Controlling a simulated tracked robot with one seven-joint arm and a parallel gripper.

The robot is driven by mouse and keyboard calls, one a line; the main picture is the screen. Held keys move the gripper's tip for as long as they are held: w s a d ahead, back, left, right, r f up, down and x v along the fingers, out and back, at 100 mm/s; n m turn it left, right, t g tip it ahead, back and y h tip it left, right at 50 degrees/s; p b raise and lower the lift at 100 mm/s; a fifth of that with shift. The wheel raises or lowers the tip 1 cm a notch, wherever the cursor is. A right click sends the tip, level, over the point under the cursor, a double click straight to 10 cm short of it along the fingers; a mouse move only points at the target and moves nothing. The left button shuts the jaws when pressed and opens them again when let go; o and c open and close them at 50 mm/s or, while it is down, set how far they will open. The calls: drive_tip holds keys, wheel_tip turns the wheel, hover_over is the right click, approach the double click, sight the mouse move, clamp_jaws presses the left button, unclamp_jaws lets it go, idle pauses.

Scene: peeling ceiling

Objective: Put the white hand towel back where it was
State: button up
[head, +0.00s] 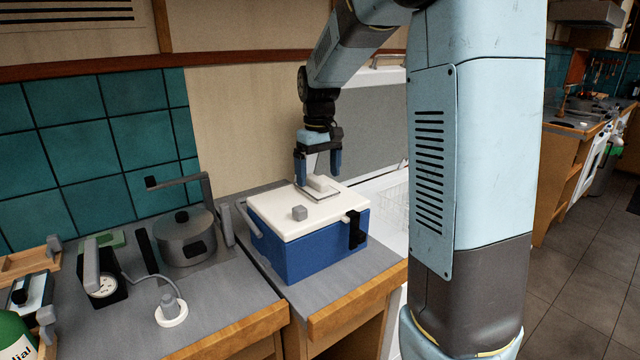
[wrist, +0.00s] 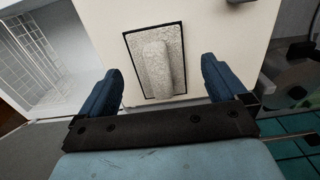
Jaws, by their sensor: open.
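The white hand towel (head: 319,183) lies on the white lid of a blue cooler box (head: 310,250). In the wrist view the towel (wrist: 157,68) looks like a pale, rough-textured roll on a flat, dark-edged rectangular pad (wrist: 138,43). My gripper (head: 318,176) points down just above the lid, its blue fingers apart and nothing seen held between them. In the wrist view the open fingers of my gripper (wrist: 161,70) stand to the left and right of the towel. I cannot tell whether they reach down to its height.
A grey knob (head: 299,213) stands on the lid's front part. The wall is close behind.

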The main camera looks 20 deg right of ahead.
sight(319, 180)
wheel_tip(319, 180, up, 8)
drive_tip(key=s+f+m+t, duration=0.2)
drive_tip(key=s+t, duration=0.3)
drive_tip(key=s, duration=2.2)
drive_tip(key=shift+m+t, duration=0.3)
drive_tip(key=shift+m, duration=0.5)
drive_tip(key=shift+s+f, duration=0.1)
